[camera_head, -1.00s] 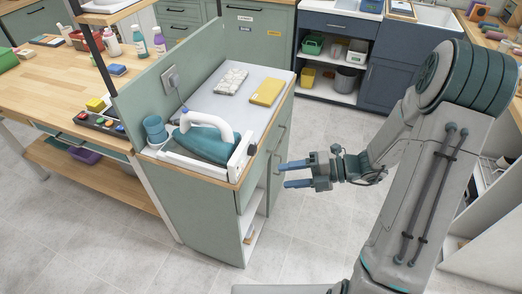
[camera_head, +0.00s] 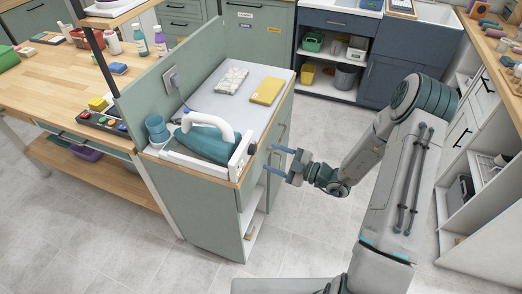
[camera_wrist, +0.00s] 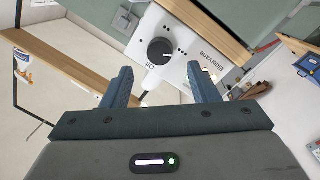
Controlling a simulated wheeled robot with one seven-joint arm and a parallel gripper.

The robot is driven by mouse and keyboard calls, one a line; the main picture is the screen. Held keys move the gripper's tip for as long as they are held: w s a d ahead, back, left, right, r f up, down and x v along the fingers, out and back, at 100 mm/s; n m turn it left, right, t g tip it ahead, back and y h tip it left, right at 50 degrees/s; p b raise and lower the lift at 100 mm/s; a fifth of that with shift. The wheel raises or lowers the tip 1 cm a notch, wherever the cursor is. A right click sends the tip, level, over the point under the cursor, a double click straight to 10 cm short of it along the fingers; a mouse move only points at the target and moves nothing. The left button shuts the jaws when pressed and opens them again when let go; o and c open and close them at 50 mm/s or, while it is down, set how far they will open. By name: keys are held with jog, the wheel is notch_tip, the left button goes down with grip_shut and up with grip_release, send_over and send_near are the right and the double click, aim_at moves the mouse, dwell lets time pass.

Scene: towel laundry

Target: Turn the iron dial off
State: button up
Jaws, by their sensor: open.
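The teal iron with a white handle (camera_head: 205,143) sits in a white holder at the near end of the green cabinet's top. The holder's white front panel (camera_head: 240,157) faces my gripper. In the wrist view a round black dial (camera_wrist: 161,50) is on a white panel (camera_wrist: 185,38) with an "Off" label beside it; which way the dial points is hard to tell. My gripper (camera_head: 273,159) is open and empty, just right of the panel and apart from it. In the wrist view the dial lies beyond and between the two blue fingers (camera_wrist: 159,78).
A yellow cloth (camera_head: 267,91) and a patterned cloth (camera_head: 231,80) lie farther back on the cabinet top (camera_head: 218,104). A teal cup-like thing (camera_head: 156,129) stands left of the iron. A green upright board (camera_head: 175,75) borders the left side. The floor right of the cabinet is open.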

aim_at(253, 150)
jog(key=p+x, duration=0.1)
jog(key=x, duration=0.4)
jog(key=shift+a, duration=0.1)
jog(key=c, duration=1)
